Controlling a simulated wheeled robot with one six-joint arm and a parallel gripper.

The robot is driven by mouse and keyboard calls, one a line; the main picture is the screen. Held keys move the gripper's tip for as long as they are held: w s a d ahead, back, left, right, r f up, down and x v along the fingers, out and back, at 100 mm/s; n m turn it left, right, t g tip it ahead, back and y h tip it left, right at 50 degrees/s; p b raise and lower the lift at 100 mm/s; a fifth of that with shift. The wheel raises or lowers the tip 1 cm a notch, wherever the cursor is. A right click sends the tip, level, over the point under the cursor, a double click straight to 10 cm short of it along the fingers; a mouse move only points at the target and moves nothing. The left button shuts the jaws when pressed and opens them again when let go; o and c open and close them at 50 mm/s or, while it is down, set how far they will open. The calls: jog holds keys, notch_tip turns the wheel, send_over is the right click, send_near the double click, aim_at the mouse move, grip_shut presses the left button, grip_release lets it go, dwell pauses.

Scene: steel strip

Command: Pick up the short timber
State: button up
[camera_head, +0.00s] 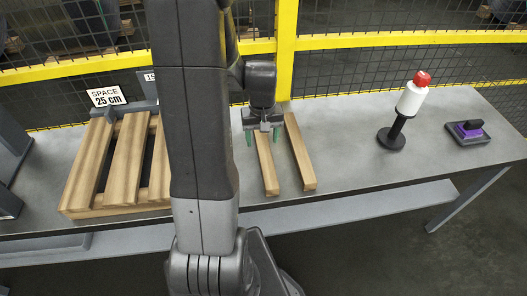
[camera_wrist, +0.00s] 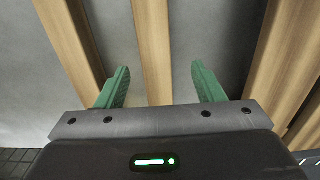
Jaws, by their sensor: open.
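Two loose timbers lie side by side on the grey steel table. The left one (camera_head: 265,166) looks the shorter, but my gripper hides its far end; it also shows as the middle timber in the wrist view (camera_wrist: 152,42). The other timber (camera_head: 300,152) lies to its right and shows at the left in the wrist view (camera_wrist: 72,40). My gripper (camera_head: 263,137) points down over the left timber's far part. Its green fingers (camera_wrist: 160,67) are open, one on each side of this timber, with visible gaps. I cannot tell the fingertips' exact height.
A slatted wooden pallet (camera_head: 125,158) stands left, partly behind my arm, near a "SPACE 25 cm" sign (camera_head: 106,96). A red-topped white cylinder on a black stand (camera_head: 409,98) and a purple-and-black device (camera_head: 467,130) stand right. A yellow-framed mesh fence (camera_head: 400,40) runs behind. The table's right-centre is clear.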

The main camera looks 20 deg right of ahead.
aim_at(264, 148)
jog(key=shift+w+d+f, duration=0.1)
jog(key=shift+d+f, duration=0.05)
jog(key=shift+f, duration=1.3)
jog(key=shift+d+f, duration=0.15)
jog(key=shift+f, duration=1.3)
jog(key=shift+c, duration=0.4)
jog(key=c, duration=1.1)
jog(key=shift+r, duration=0.1)
